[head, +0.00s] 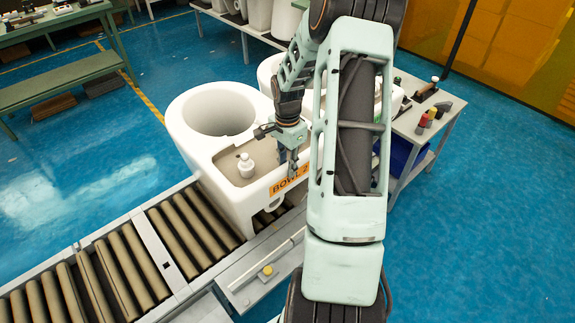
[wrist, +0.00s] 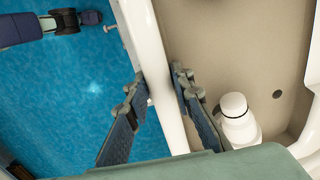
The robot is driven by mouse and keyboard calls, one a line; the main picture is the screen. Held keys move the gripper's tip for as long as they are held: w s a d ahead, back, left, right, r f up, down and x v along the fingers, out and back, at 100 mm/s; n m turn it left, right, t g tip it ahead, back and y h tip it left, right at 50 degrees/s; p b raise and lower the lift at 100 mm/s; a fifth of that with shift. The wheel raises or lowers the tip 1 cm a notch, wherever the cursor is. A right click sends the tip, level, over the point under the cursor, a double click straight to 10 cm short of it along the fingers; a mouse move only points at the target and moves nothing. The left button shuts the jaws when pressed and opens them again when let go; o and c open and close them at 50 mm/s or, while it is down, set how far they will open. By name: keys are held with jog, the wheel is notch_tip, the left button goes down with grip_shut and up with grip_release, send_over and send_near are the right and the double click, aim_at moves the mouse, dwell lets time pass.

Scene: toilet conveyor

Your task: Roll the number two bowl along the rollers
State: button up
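The number two bowl (head: 180,133) is a large white toilet unit with a round opening and an orange label reading "BOWL 2", which my arm partly covers. It stands upright on the conveyor rollers (head: 177,240). My gripper (head: 291,172) is at its near right rim, by the label. In the wrist view my gripper (wrist: 161,80) has one finger on each side of the white wall (wrist: 147,45). The fingertips are close against the wall and look shut on it, though the exact contact is hard to see. A white bottle (head: 246,165) stands in the bowl's beige recess, beside the inner finger.
The rollers run bare to the lower left between grey rails. Another white unit (head: 268,72) is behind, partly hidden by my arm. A side table (head: 408,122) with small items is at right. Green benches (head: 68,74) stand at far left; blue floor left of the bowl is clear.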

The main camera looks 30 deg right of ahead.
grip_shut()
jog(key=shift+w+d+b, duration=0.2)
jog(key=shift+d+b, duration=0.15)
jog(key=shift+d, duration=0.75)
jog(key=shift+o, duration=1.1)
grip_release()
jog(key=o, duration=0.4)
jog(key=shift+a, duration=0.2)
notch_tip(320, 180, up, 12)
jog(key=shift+r, duration=0.1)
